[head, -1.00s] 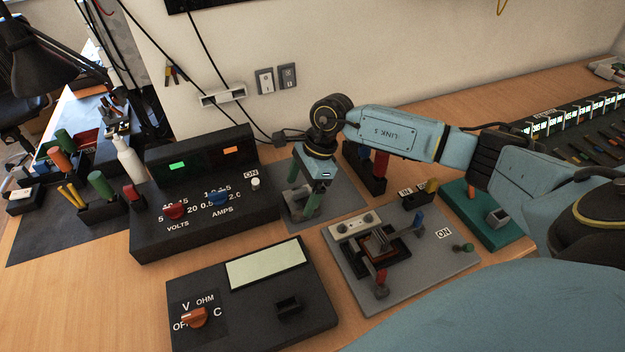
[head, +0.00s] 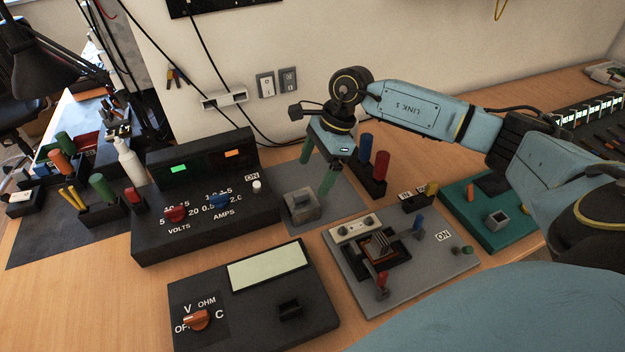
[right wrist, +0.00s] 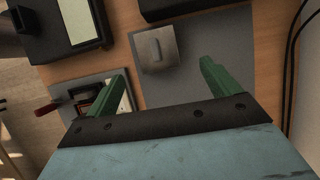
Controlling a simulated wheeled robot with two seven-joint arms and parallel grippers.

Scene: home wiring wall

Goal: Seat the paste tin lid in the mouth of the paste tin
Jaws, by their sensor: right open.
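The grey square paste tin (head: 303,214) stands on the dark grey mat behind the multimeter in the head view. The paste tin lid (right wrist: 150,60), a flat grey square with a small raised tab, shows from above in the right wrist view. It covers the tin's mouth; I cannot tell how deep it sits. My right gripper (head: 317,168) has its green fingers apart and empty, above and behind the tin, not touching it. The fingers also show in the right wrist view (right wrist: 163,74). My left gripper is not in view.
A black power supply (head: 205,215) stands left of the tin, and a black multimeter (head: 240,322) in front. A grey switch board (head: 345,275) lies front right. Red and blue handled tools in a holder (head: 374,187) stand close right of my gripper.

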